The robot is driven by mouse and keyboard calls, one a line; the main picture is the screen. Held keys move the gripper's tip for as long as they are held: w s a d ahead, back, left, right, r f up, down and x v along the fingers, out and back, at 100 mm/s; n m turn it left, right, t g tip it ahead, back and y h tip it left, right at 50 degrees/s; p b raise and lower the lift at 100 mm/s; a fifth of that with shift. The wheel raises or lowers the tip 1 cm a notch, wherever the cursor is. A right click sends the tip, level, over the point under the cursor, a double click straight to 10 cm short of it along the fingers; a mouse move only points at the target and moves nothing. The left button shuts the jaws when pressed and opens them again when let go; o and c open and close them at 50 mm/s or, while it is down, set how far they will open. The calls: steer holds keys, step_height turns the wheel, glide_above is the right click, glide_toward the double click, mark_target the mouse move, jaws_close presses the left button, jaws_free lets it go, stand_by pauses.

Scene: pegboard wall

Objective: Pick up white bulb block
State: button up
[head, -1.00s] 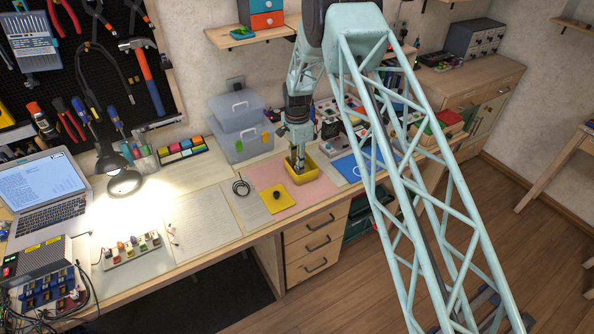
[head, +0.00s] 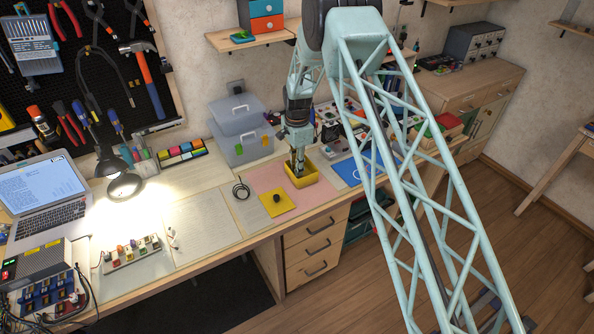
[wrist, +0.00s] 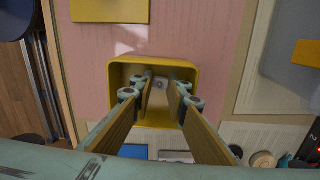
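My gripper (wrist: 160,97) points down into a small yellow tray (wrist: 114,95) in the wrist view. Its two fingers stand apart inside the tray walls. Between the fingertips a pale block (wrist: 160,84) with a small round grey detail shows, and it looks like the white bulb block. The fingers hide its sides, so I cannot tell whether they touch it. In the head view my gripper (head: 298,167) reaches into the yellow tray (head: 307,180) on the pink mat, and the block is hidden there.
A yellow pad with a dark knob (head: 277,199) lies left of the tray. Grey bins (head: 240,130) stand behind, and a blue mat (head: 357,168) lies to the right.

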steer(key=shift+r, duration=4.95)
steer(key=shift+d, duration=0.1)
steer(key=s+d+f+n+b, duration=0.2)
steer(key=s+d+n, duration=0.4)
steer(key=s+d, duration=0.4)
steer(key=s+d+f+n+b, duration=0.2)
steer(key=s+d+n+b, duration=0.2)
steer(key=s+d, duration=0.7)
steer(key=d+n, duration=0.2)
steer(key=d, duration=0.3)
steer(key=shift+s+f, duration=0.25)
steer(key=shift+f, duration=0.05)
steer(key=shift+a, duration=0.15)
